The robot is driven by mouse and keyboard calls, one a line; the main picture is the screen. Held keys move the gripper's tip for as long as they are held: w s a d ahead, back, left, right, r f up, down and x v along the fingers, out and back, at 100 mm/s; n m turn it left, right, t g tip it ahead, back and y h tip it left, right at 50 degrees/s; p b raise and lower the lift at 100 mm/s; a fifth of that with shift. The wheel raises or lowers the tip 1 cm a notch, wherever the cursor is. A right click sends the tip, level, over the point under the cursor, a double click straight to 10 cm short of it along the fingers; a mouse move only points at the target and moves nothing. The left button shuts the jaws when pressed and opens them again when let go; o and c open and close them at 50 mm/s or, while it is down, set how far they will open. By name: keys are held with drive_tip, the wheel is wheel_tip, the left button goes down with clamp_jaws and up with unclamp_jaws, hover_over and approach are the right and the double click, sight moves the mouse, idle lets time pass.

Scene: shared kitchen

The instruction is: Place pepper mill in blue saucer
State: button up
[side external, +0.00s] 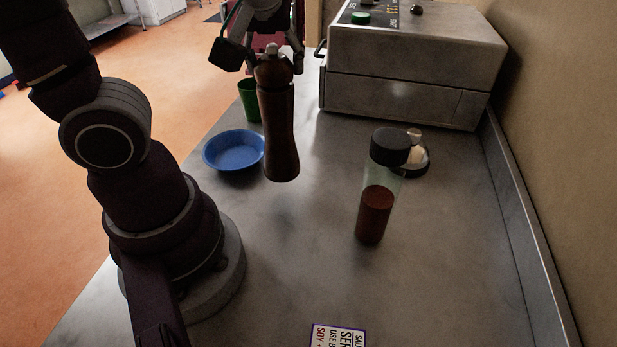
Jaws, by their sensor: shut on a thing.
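The pepper mill (279,135) is dark brown wood with a rounded top and a silver knob. My gripper (272,58) is shut on its top and holds it upright. It looks raised above the counter, though the exact height is hard to judge from this one view. The blue saucer (234,150) is a shallow round dish on the counter, just left of the mill's lower part in the picture. It looks empty, and the mill's body covers a little of its right edge or stands just beside it.
A green cup (249,100) stands behind the saucer, partly hidden by the mill. A grey metal appliance (405,100) stands at back. The front-centre counter (290,260) is clear.

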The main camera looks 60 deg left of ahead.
drive_tip(key=shift+s, duration=0.3)
drive_tip(key=s+a+r+n+g, duration=0.1)
drive_tip(key=s+a+r, duration=0.1)
drive_tip(key=a, duration=0.4)
drive_tip(key=s+a+r+n, duration=0.1)
drive_tip(key=s+a+r, duration=0.1)
drive_tip(key=a, duration=0.5)
wheel_tip(320, 180, down, 8)
drive_tip(key=shift+w+d+f, duration=0.1)
drive_tip(key=shift+f, duration=0.1)
drive_tip(key=o, duration=1.2)
drive_tip(key=shift+o, duration=0.2)
